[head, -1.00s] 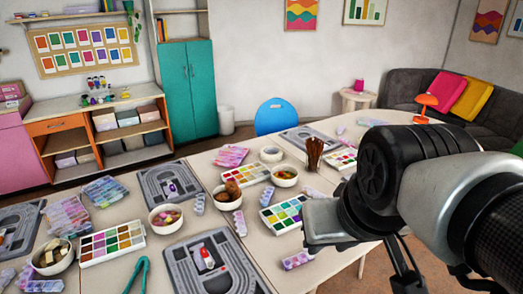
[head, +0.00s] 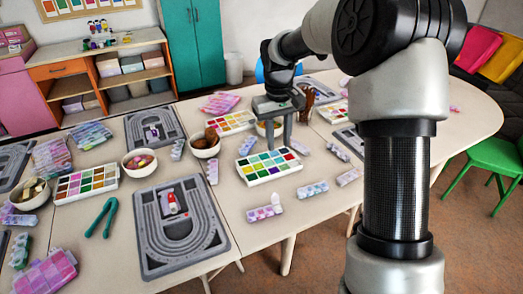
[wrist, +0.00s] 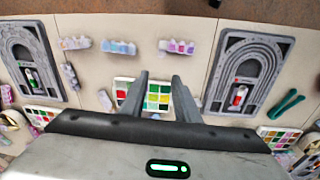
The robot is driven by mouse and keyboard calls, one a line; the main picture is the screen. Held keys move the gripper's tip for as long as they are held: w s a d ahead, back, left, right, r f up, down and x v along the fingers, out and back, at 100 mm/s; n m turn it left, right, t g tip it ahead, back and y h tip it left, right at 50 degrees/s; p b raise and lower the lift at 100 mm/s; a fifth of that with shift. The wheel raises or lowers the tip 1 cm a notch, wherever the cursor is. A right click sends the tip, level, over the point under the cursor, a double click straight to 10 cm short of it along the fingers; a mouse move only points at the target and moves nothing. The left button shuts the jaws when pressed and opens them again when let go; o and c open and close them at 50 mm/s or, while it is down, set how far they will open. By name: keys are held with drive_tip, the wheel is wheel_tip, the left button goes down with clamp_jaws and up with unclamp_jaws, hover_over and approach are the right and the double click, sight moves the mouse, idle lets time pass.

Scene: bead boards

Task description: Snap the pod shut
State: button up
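A pale pink and lilac bead pod (head: 264,212) lies near the front edge of the table, with what looks like one lid standing up at its right end. It seems to be the pod (wrist: 177,47) at upper right of centre in the wrist view. Two other pods, a bluish one (head: 312,189) and a pale one (head: 349,176), lie to its right. My gripper (head: 279,143) points down over the bright colour tray (head: 246,168), behind these pods. Its fingers (wrist: 159,84) are apart and nothing shows between them.
A grey bead board (head: 150,262) with a red and white item lies left of the pod. Green pliers (head: 103,218) lie further left. Bowls of beads (head: 139,162) and more pods stand behind. Bare table surrounds the front pods.

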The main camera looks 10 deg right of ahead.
hover_over(275, 194)
wheel_tip(275, 194, down, 7)
drive_tip(key=shift+g, duration=0.3)
wheel_tip(275, 194, down, 17)
drive_tip(key=shift+f+b, duration=0.15)
drive_tip(key=shift+b, duration=0.25)
drive_tip(key=shift+c, duration=0.4)
clamp_jaws()
